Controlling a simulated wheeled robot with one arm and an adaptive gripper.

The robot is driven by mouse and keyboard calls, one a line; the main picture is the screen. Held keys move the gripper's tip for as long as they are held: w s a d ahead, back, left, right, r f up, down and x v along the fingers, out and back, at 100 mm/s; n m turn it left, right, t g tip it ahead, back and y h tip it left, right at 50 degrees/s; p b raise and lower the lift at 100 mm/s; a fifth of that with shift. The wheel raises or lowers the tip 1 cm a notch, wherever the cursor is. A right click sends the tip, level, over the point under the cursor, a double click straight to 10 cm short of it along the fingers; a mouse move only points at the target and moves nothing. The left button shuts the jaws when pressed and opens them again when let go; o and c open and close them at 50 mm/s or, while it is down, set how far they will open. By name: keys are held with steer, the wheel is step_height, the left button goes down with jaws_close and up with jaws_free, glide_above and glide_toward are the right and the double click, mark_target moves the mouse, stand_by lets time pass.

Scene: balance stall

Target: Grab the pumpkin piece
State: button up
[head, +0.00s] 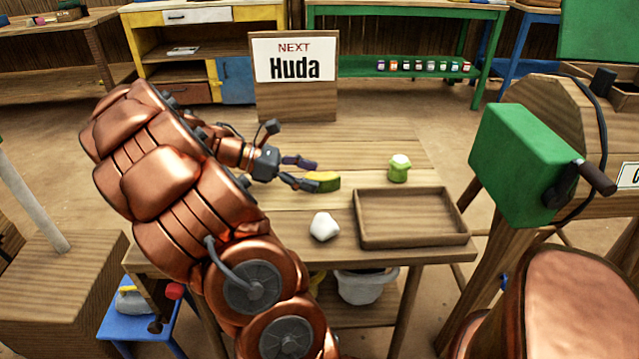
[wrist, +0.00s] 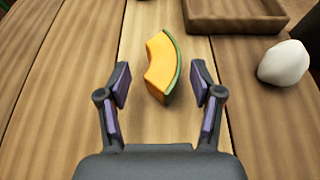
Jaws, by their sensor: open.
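The pumpkin piece (wrist: 157,64) is an orange curved wedge with a dark green rind, lying on the wooden table. In the wrist view it sits just ahead of and between the two fingers. In the head view it shows as a yellow-green wedge (head: 324,181) beside the fingertips. My gripper (wrist: 160,84) is open and empty, its purple-padded fingers on either side of the piece's near end. In the head view my gripper (head: 306,173) is low over the table.
A white lumpy object (head: 324,226) lies right of the gripper, near an empty-looking wooden tray (head: 412,243). A small green item (head: 398,168) stands behind the tray. A green box with a crank (head: 520,165) is at right.

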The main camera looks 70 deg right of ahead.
mark_target(338, 181)
steer(key=shift+r+b+x, duration=0.15)
steer(key=shift+b+x, duration=0.25)
steer(key=shift+x, duration=1)
steer(key=shift+r+b+x, duration=0.2)
steer(key=shift+b+x, duration=0.2)
steer(key=shift+x, duration=0.95)
steer(key=shift+s+d, duration=0.1)
steer(key=shift+s, duration=0.05)
steer(key=shift+c, duration=0.2)
jaws_close()
